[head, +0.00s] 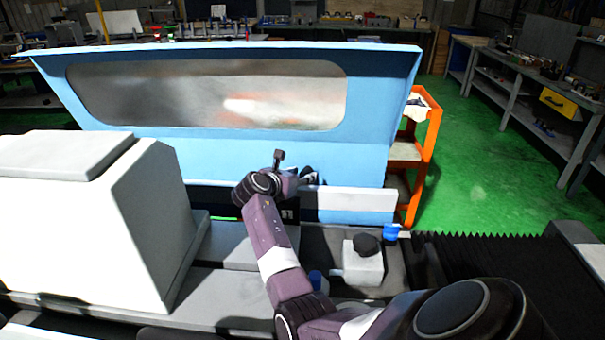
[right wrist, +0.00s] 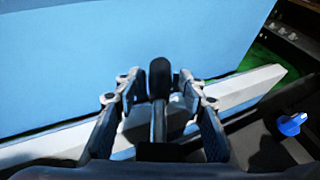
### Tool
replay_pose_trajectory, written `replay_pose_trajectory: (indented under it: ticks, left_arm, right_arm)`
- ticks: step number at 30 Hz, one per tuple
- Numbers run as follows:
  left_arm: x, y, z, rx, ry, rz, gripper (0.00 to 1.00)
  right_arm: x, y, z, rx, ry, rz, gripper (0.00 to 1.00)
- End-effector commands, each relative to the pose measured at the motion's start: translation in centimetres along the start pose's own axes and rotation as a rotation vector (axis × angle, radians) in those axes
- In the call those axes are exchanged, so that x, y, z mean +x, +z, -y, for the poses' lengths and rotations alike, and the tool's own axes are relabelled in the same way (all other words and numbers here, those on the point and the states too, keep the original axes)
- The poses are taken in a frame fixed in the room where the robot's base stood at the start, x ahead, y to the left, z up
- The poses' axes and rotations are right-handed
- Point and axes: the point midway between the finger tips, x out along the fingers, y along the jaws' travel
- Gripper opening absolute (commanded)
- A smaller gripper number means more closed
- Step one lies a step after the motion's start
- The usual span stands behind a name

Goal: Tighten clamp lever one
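A clamp lever (right wrist: 159,80) with a dark rounded knob and a thin grey stem stands upright between the two fingers of my right gripper (right wrist: 160,112) in the right wrist view. Gaps show between the stem and both fingers, so the gripper is open around it. In the head view my right gripper (head: 298,178) is in front of the blue panel, at the far end of my purple arm, and its fingers are mostly hidden. I cannot tell from a marking that this is lever one. My left gripper is not in view.
A blue machine cover (head: 384,110) with a long window stands behind. A white housing (head: 150,215) is at left. A white block with a dark knob (head: 366,244) and a blue cap (head: 391,232) lie right of my arm. An orange cart (head: 412,155) stands beyond.

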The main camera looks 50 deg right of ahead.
Motion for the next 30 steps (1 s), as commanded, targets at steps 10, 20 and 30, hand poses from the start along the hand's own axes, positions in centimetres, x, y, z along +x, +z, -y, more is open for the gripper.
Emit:
replay_pose_trajectory:
  ticks: [10, 20, 30]
  left_arm:
    - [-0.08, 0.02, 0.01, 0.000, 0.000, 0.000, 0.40]
    - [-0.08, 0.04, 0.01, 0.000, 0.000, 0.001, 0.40]
    - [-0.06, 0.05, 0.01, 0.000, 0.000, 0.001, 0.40]
  right_arm:
    - [0.78, -0.03, 0.03, 0.001, 0.000, -0.001, 0.38]
    - [0.74, -0.03, 0.02, 0.001, 0.000, -0.001, 0.07]
    - [0.73, -0.06, -0.01, 0.001, 0.000, -0.001, 0.00]
